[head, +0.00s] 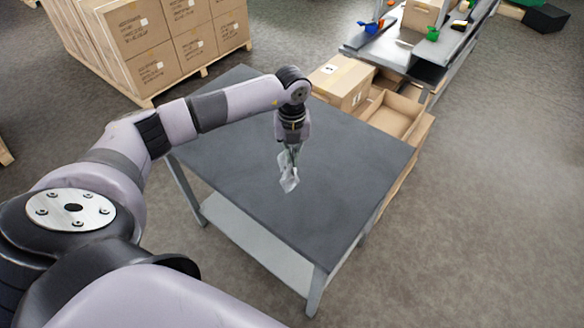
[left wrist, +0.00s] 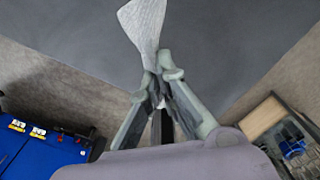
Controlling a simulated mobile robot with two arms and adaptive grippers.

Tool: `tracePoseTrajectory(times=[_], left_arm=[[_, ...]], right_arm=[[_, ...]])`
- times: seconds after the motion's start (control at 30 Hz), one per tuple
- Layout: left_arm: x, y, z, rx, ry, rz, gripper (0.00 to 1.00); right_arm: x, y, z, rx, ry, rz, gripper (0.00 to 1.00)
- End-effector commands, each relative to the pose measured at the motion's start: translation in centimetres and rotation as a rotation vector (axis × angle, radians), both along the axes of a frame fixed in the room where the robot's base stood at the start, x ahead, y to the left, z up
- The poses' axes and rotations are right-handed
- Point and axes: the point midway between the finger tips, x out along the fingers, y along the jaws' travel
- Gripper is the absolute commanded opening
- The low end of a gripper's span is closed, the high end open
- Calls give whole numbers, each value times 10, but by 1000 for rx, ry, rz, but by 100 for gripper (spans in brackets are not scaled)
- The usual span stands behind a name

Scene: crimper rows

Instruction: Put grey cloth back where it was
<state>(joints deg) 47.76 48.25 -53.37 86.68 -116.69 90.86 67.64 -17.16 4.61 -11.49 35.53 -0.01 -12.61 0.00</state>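The grey cloth (head: 289,180) is a small pale piece that hangs from the fingertips of my left gripper (head: 290,150) over the dark grey tabletop (head: 340,185). In the left wrist view the cloth (left wrist: 143,24) narrows to a pinched end between the fingertips of the left gripper (left wrist: 160,80), which are shut on it. I cannot tell whether the cloth's lower edge touches the table. My right gripper is not in view.
The tabletop is otherwise bare. A closed carton (head: 342,80) and an open box (head: 395,114) stand at its far right edge. Stacked cartons (head: 150,35) on a pallet are behind at left. A workbench (head: 400,45) with coloured items is at the back right.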

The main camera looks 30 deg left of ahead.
Motion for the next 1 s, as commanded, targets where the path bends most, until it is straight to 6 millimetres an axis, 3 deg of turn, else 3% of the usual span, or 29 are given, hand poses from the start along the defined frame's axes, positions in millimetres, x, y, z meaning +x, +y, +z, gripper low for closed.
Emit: tracePoseTrajectory(times=[0.03,0.13,0.77,1.0], left_arm=[[0,0,-10,0,0,0,0],[0,0,-15,0,-1,0,0],[0,0,-14,0,-1,3,0],[9,5,-14,0,-1,154,0]], right_arm=[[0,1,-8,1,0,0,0],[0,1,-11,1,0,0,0],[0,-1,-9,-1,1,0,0],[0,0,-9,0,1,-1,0]])
